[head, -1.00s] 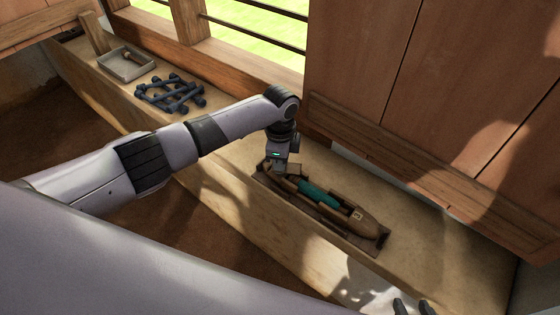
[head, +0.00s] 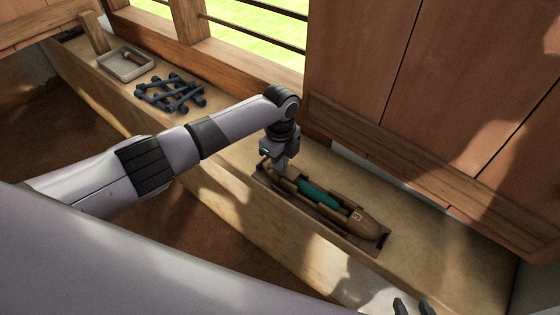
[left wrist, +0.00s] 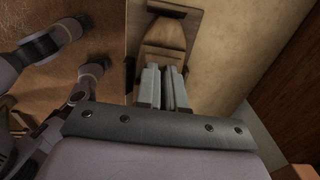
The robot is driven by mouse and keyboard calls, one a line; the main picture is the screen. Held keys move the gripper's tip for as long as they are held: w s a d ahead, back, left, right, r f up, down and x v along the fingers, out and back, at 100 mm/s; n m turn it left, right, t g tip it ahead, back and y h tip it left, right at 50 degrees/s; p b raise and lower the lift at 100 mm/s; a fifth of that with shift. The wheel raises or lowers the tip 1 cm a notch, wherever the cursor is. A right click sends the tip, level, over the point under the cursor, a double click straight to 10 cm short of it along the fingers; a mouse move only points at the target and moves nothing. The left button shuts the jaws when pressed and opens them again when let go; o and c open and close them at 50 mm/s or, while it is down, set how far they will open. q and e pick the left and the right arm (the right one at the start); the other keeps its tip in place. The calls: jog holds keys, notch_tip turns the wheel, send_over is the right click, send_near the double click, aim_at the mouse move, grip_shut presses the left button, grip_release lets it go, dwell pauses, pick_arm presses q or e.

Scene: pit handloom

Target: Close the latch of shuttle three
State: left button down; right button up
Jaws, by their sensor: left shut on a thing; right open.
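Shuttle three (head: 368,226), a brown wooden boat shape with a small pale mark near its right tip, lies in a dark holder (head: 381,245) on the ledge. A teal yarn bobbin (head: 318,193) lies in its open middle. My left gripper (head: 277,168) is at the shuttle's left end. In the left wrist view its two fingers (left wrist: 165,88) are close together over the shuttle, whose tapered end (left wrist: 165,36) shows beyond them. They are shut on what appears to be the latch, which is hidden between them. My right gripper (head: 412,307) is open and empty at the bottom edge.
The pale ledge (head: 440,235) is clear to the right of the holder. Several dark blue rods (head: 170,93) lie in a heap farther left, with a grey tray (head: 125,66) behind them. A wooden panel (head: 400,90) stands behind the shuttle.

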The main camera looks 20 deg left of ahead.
pick_arm(q)
jog(key=c, duration=1.5)
grip_release()
notch_tip(320, 180, up, 7)
jog(key=shift+r, duration=0.1)
